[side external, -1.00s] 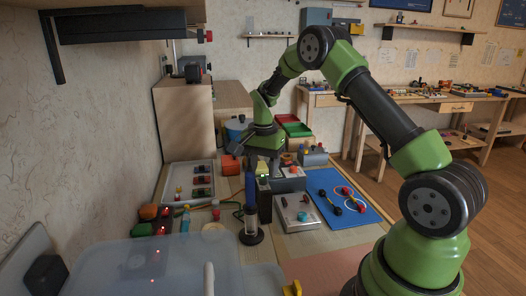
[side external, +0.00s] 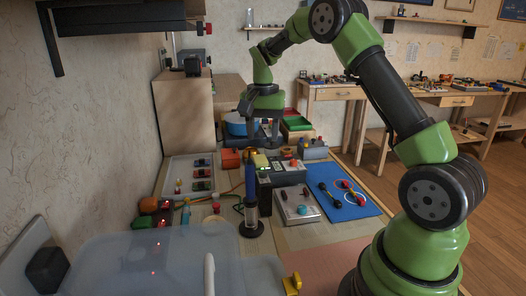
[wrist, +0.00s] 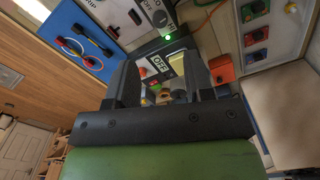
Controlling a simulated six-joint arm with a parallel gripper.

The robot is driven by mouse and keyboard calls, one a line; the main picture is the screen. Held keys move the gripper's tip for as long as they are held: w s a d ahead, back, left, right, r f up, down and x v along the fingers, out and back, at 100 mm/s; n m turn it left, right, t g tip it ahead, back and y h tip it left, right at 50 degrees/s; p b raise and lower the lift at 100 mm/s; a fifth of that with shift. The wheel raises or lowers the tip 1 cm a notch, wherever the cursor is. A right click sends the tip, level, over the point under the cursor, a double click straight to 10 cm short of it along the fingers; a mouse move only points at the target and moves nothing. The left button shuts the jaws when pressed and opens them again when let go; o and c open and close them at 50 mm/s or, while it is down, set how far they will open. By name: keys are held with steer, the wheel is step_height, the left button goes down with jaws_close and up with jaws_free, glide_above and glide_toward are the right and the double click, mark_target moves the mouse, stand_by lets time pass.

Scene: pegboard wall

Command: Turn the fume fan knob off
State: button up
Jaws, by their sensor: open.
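My gripper (side external: 262,140) is open and empty, pointing down above the small control boxes in the middle of the bench. In the wrist view its two dark fingers (wrist: 160,78) stand apart, with a dark panel (wrist: 185,42) beyond them. That panel has a lit green lamp (wrist: 167,38). An OFF label (wrist: 160,63) and a pale yellow part (wrist: 178,64) show between the fingers, with a red button (wrist: 143,71) beside the label. A round dark knob (wrist: 160,18) lies past the lamp. I cannot tell which control is the fume fan knob.
A blue mat (side external: 345,203) with ringed tools lies to the right. A grey box (side external: 297,208) stands in front of the control boxes. An orange box (side external: 230,159) and a white tray (side external: 178,172) are left.

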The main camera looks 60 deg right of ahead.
mark_target(263, 171)
step_height(263, 171, down, 10)
steer(key=n, duration=0.2)
steer(key=shift+n, duration=0.4)
jaws_close()
